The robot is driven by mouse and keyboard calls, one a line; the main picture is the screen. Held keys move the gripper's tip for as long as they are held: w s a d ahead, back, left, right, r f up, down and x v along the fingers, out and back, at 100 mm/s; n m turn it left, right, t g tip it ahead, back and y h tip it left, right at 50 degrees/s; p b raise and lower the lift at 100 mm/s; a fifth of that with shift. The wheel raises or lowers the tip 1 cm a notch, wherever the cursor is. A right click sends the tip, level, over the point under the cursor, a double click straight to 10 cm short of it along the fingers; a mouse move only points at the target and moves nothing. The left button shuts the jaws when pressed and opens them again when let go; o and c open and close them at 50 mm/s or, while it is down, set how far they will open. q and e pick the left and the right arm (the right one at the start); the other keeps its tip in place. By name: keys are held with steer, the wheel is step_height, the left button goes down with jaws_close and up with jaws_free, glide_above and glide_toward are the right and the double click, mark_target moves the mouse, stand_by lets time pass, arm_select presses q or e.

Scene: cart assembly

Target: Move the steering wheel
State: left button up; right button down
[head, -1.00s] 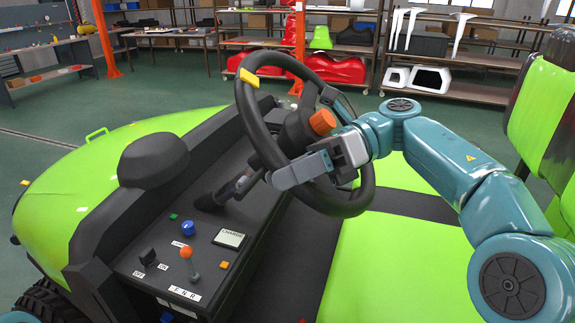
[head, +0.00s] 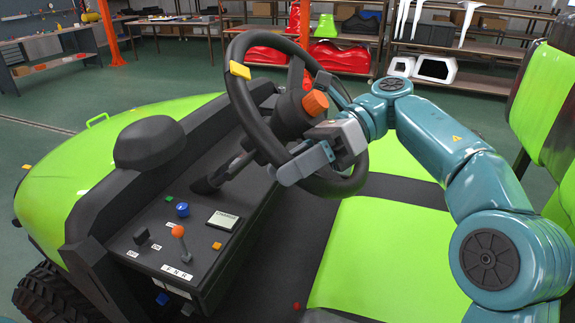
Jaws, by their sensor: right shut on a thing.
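The black steering wheel (head: 240,104) stands tilted on its column above the green cart's dashboard. It has a yellow mark on its upper left rim and an orange knob (head: 315,103) near its hub. My right gripper (head: 300,168) is shut on the lower part of the wheel's rim, its grey fingers around it. My right arm comes in from the right over the seat. My left gripper is not in view.
The dashboard panel carries an orange-topped lever (head: 178,232), a blue button (head: 182,209) and a small display (head: 222,220). The green seat (head: 385,250) lies below my right arm. Shelves (head: 470,75) and a workbench (head: 50,60) stand far behind.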

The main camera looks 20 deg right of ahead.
steer(key=shift+f, duration=0.1)
steer(key=c, duration=0.8)
jaws_free()
steer(key=shift+a+r, duration=0.15)
steer(key=shift+r, duration=0.1)
